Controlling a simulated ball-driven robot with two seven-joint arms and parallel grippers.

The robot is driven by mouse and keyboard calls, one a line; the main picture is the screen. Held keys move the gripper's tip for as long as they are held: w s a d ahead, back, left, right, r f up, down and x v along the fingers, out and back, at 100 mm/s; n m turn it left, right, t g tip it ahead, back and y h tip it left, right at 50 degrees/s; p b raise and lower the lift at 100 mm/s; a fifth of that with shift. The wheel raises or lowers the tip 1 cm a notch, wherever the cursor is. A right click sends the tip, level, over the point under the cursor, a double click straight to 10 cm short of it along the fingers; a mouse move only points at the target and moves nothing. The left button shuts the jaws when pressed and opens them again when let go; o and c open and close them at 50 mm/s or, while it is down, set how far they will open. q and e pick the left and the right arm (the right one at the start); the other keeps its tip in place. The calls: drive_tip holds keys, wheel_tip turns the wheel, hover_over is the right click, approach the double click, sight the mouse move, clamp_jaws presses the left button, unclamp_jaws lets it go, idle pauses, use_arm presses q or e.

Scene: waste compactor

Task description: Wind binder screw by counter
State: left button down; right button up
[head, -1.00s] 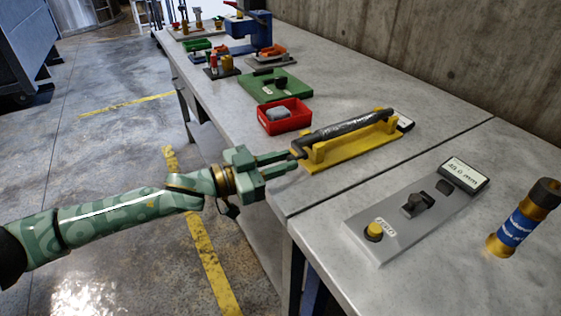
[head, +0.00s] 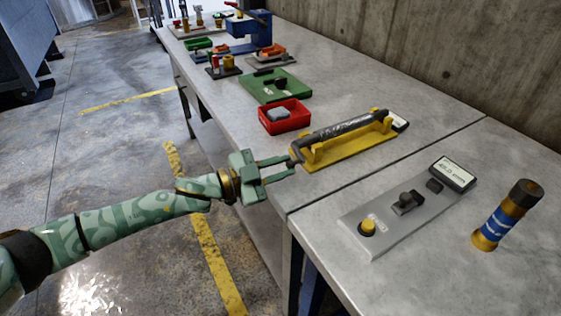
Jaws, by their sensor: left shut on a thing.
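The binder screw (head: 347,130) is a dark threaded rod lying across yellow supports on a yellow base (head: 347,152) near the bench's front edge. A small counter with a pale face (head: 399,124) sits at the far end of the base. Its reading is turned away and cannot be read. My left gripper (head: 287,168) is at the near end of the screw, shut on its crank handle (head: 295,155). The fingers hide most of the handle. My right gripper is not in view.
A grey panel (head: 385,232) with a yellow button, a black knob and a display (head: 453,175) in mm lies at the right. A red bin (head: 286,116) and green plate (head: 275,88) lie beyond the screw.

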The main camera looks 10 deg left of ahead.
use_arm(q)
drive_tip(key=shift+w+a+f+m+p, duration=0.1)
drive_tip(key=shift+f+m+p, duration=0.25)
drive_tip(key=shift+m, duration=0.55)
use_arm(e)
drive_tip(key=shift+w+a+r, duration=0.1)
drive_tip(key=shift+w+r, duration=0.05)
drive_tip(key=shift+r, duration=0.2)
use_arm(q)
drive_tip(key=shift+f, duration=0.1)
drive_tip(key=c, duration=1.3)
unclamp_jaws()
drive_tip(key=shift+a, duration=0.15)
drive_tip(key=p+v, duration=0.3)
drive_tip(key=v, duration=1.3)
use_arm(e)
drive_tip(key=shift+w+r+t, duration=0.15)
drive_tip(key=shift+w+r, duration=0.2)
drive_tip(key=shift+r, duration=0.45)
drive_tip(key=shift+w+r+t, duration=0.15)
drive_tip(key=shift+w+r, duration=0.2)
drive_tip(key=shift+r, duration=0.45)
